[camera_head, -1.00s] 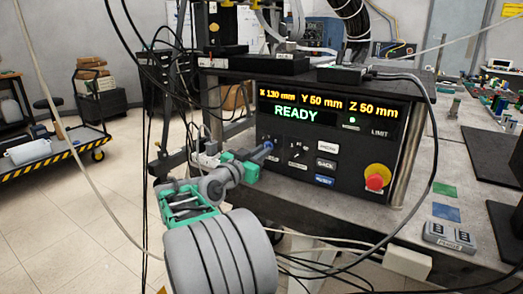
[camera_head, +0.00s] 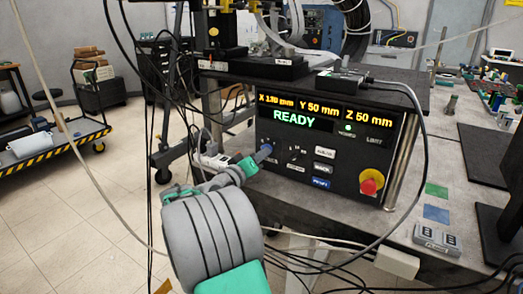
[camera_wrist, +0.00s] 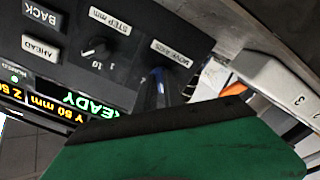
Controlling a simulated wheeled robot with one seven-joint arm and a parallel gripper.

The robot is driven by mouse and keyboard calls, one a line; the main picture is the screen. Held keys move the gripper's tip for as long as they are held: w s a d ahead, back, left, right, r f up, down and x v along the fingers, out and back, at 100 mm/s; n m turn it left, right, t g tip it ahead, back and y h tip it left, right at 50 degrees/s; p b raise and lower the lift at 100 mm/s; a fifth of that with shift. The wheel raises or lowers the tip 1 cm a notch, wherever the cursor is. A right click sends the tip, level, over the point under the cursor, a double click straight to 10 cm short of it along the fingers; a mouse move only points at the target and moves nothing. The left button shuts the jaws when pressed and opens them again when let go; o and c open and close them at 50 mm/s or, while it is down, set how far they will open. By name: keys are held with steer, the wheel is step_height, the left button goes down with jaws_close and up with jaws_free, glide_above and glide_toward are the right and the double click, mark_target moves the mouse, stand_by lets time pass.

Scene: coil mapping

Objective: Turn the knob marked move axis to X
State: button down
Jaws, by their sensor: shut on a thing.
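The black control panel (camera_head: 340,165) carries a blue knob (camera_head: 265,149) at its left side. The wrist view shows the panel upside down, with the blue knob (camera_wrist: 158,82) beside the label "MOVE AXIS" (camera_wrist: 171,54). My gripper (camera_head: 260,154) is at the panel face, shut on this knob. Its green and black body fills the lower part of the wrist view and hides much of the knob, so I cannot read the knob's setting. The display (camera_head: 320,115) shows X, Y and Z values in yellow and "READY" in green.
A "STEP mm" knob (camera_wrist: 97,48) sits close beside the held knob. Push buttons and a red stop button (camera_head: 369,186) are further right. A grey cable hangs across the panel's right side. White sockets (camera_head: 212,160) stand left of the gripper. A keypad (camera_head: 437,238) lies on the bench.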

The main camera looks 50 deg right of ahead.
steer(key=shift+n+p, duration=0.3)
steer(key=shift+n, duration=0.2)
steer(key=c, duration=1.5)
jaws_free()
steer(key=shift+o, duration=0.2)
steer(key=shift+a, duration=0.1)
steer(key=a, duration=0.7)
steer(key=shift+s+a, duration=0.3)
steer(key=shift+s, duration=0.05)
